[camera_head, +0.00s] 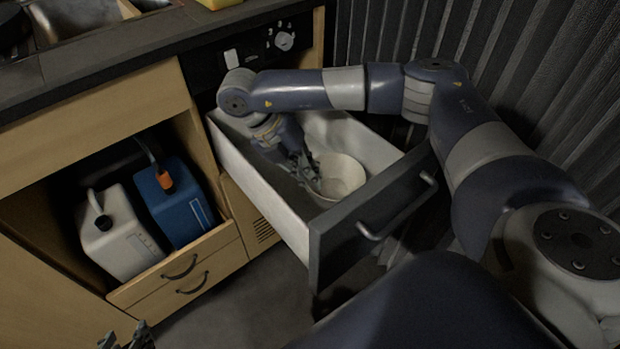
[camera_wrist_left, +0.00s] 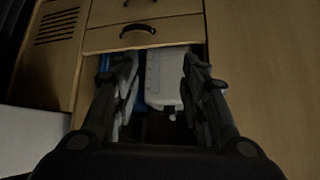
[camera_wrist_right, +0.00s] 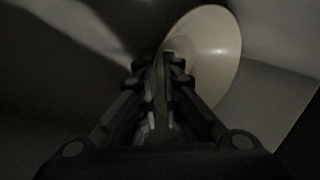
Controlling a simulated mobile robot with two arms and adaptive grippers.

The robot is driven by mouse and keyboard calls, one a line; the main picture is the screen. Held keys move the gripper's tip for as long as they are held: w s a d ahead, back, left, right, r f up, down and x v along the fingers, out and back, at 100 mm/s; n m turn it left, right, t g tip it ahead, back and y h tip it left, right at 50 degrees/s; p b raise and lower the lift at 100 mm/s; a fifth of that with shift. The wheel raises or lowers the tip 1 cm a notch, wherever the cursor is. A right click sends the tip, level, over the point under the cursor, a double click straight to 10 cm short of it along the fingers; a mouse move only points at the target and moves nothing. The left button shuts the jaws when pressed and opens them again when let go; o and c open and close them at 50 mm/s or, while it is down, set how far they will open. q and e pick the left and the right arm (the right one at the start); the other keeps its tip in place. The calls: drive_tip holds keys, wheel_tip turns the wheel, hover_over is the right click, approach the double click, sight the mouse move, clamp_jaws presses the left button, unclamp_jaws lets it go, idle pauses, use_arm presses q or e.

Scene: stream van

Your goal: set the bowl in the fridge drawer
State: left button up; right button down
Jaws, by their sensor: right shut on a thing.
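The cream bowl (camera_head: 341,177) is inside the open fridge drawer (camera_head: 268,200), near its dark front panel. My right gripper (camera_head: 312,180) reaches down into the drawer and is shut on the bowl's rim at its left side. In the right wrist view the bowl (camera_wrist_right: 212,50) shows tilted, with its rim between the fingers (camera_wrist_right: 162,75). I cannot tell whether the bowl touches the drawer floor. My left gripper (camera_head: 127,338) shows only at the bottom edge of the head view. In the left wrist view its fingers (camera_wrist_left: 160,85) are apart with nothing held between them.
A white canister (camera_head: 118,236) and a blue canister (camera_head: 178,205) stand in the open cabinet left of the drawer. The counter (camera_head: 95,60) with a sink is above them. A dark ribbed wall (camera_head: 520,75) is behind the drawer. The drawer front has a handle (camera_head: 400,210).

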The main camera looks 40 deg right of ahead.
drive_tip(key=shift+f, duration=0.45)
drive_tip(key=c, duration=1.8)
unclamp_jaws()
use_arm(q)
drive_tip(key=shift+w+d+r+t, duration=0.2)
drive_tip(key=shift+w+r+t, duration=0.15)
drive_tip(key=shift+w, duration=0.1)
drive_tip(key=shift+w+d+r+t, duration=0.15)
drive_tip(key=shift+w+r+t, duration=0.1)
drive_tip(key=shift+w+r, duration=0.15)
use_arm(e)
drive_tip(key=shift+o, duration=0.2)
drive_tip(key=shift+r, duration=0.1)
use_arm(q)
drive_tip(key=s+a+f+g+p, duration=0.1)
drive_tip(key=s+a+f+g, duration=0.1)
drive_tip(key=s, duration=0.3)
drive_tip(key=s+a+f+g+y+p, duration=0.1)
drive_tip(key=s+f+g, duration=0.2)
drive_tip(key=s, duration=0.3)
drive_tip(key=shift+s+a+g, duration=0.25)
drive_tip(key=shift+a+g, duration=0.15)
drive_tip(key=shift+g, duration=0.2)
use_arm(e)
drive_tip(key=v, duration=0.7)
drive_tip(key=shift+a, duration=0.15)
use_arm(q)
drive_tip(key=shift+p, duration=0.4)
use_arm(e)
drive_tip(key=shift+r, duration=0.25)
